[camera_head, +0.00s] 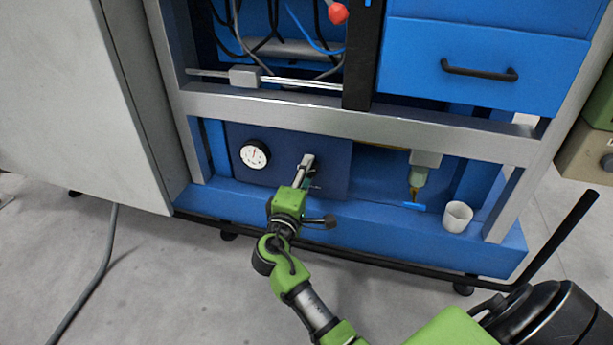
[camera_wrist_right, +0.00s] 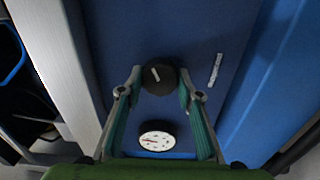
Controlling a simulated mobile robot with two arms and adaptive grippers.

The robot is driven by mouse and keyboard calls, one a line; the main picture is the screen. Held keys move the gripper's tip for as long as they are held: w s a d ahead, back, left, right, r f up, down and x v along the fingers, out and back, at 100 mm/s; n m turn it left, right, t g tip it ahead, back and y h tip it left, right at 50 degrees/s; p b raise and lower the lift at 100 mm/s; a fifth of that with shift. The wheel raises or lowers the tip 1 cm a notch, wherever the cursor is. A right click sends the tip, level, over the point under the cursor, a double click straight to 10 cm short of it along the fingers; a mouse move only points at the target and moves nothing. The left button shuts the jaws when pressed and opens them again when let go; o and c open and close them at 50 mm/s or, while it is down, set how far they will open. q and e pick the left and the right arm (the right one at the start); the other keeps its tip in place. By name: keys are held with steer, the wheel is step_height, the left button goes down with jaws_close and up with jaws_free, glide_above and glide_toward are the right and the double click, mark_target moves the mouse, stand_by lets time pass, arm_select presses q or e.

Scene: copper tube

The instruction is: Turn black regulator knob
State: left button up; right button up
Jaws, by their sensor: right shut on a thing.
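The black regulator knob (camera_wrist_right: 159,75) sits on a dark blue panel (camera_wrist_right: 215,40) and has a white mark on its face. In the wrist view my right gripper (camera_wrist_right: 159,76) has one finger on each side of the knob, shut on it. In the head view my right gripper (camera_head: 305,165) reaches the panel and hides the knob. A round white gauge (camera_head: 255,154) is on the same panel to the left; it also shows below the knob in the wrist view (camera_wrist_right: 157,140). My left gripper is not in view.
A silver frame bar (camera_head: 400,130) runs above the panel recess. A white cup (camera_head: 457,216) and an upright nozzle-like part (camera_head: 418,175) are to the right on the blue ledge. A grey cabinet (camera_head: 85,90) stands at the left. A blue drawer (camera_head: 480,65) is above right.

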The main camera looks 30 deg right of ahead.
steer(key=shift+m, duration=0.3)
steer(key=o, duration=1.1)
steer(key=v, duration=1.2)
steer(key=shift+w, duration=0.1)
